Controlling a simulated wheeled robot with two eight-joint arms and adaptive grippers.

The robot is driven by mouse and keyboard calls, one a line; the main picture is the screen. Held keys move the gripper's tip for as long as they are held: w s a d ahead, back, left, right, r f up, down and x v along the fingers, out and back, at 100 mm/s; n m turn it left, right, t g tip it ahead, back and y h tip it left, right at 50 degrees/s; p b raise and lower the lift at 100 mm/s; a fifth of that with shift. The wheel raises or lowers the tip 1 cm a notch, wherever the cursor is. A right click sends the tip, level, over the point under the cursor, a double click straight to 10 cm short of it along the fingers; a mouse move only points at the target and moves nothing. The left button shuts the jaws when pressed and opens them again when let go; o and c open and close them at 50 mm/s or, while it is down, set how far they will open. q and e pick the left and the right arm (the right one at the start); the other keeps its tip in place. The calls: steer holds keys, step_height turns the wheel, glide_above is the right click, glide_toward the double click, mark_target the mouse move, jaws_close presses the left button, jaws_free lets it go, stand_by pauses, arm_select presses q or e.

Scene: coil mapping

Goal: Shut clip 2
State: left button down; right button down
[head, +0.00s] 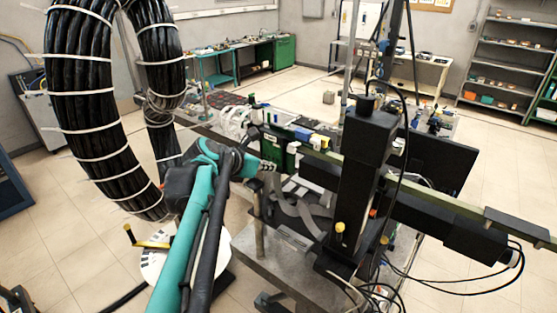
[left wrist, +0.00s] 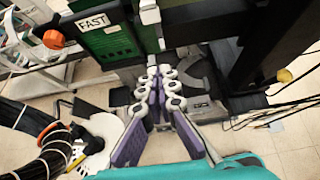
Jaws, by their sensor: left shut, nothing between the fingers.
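My left gripper (head: 268,166) is at the end of the teal arm, in front of the machine's green panel. In the left wrist view my left gripper (left wrist: 158,76) is shut, its purple-padded fingers together with nothing between them. Just past the fingertips is a dark grey curved piece (left wrist: 212,68) on the machine. Grey curved bands (head: 298,212) show below the gripper in the head view. I cannot tell which part is clip 2, or whether it is open or shut. My right gripper is not in view.
A green panel labelled FAST (left wrist: 108,40) and an orange knob (left wrist: 53,39) are close beside the gripper. A black column (head: 363,165) with a yellow knob (head: 340,228) stands to the right. A thick black cable coil (head: 85,100) hangs at the left.

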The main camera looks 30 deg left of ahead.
mark_target(294, 148)
arm_select(q)
steer(key=w, duration=0.3)
steer(key=w+f+p, duration=0.1)
steer(key=w, duration=0.4)
steer(key=shift+w+d+f+p, duration=0.15)
steer(key=shift+w+d+p, duration=0.2)
steer(key=shift+w+p, duration=0.05)
